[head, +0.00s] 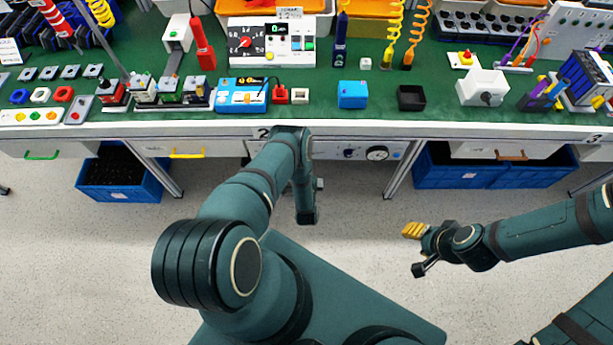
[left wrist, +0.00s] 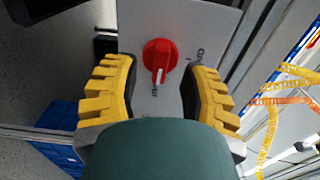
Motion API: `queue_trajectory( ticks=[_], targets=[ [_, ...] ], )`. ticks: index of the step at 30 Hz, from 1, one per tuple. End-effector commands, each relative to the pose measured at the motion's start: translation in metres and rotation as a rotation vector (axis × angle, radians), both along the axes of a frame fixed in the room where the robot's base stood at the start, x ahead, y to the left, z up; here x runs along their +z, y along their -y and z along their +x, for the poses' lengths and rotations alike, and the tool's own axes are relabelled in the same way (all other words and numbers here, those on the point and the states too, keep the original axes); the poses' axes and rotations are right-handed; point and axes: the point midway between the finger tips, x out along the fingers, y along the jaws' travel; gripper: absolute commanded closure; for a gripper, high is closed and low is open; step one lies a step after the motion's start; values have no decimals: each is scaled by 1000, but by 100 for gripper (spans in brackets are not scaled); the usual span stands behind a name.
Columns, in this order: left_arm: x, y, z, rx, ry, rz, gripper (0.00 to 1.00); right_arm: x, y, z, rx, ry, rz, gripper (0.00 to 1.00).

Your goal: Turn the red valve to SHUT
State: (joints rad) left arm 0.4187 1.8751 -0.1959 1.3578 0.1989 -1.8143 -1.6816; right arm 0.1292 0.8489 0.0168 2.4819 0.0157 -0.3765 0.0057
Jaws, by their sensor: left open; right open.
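The red valve (left wrist: 160,56) is a round red knob with a white pointer bar on a grey panel (left wrist: 208,18) in the left wrist view. Its bar points down in the picture, near a small dark label. Contact is not visible. In the head view the valve is not seen and my left gripper is hidden. My right gripper (head: 412,250) is open and empty above the floor.
A green-topped workbench (head: 320,115) crosses the head view, crowded with devices, including a blue box (head: 352,94) and a white box (head: 483,87). Blue bins (head: 118,174) stand below. In the left wrist view, blue bins (left wrist: 55,118) lie left. Floor before the bench is clear.

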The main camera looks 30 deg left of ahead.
Motion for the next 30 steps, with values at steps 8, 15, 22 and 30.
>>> queue_trajectory(
  ticks=[8, 15, 22, 30],
  targets=[
    [-1, 32, -51, -3, -5, 0, 56, 0, 0, 0, 0, 0, 0, 53],
    [-3, 51, -76, -8, -11, -5, 56, 0, 0, 0, 0, 0, 0, 53],
    [-1, 55, -87, -4, -7, -1, 56, 0, 0, 0, 0, 0, 0, 53],
    [0, 54, -90, 1, 1, 3, 56, 0, 0, 0, 0, 0, 0, 53]
  ],
)
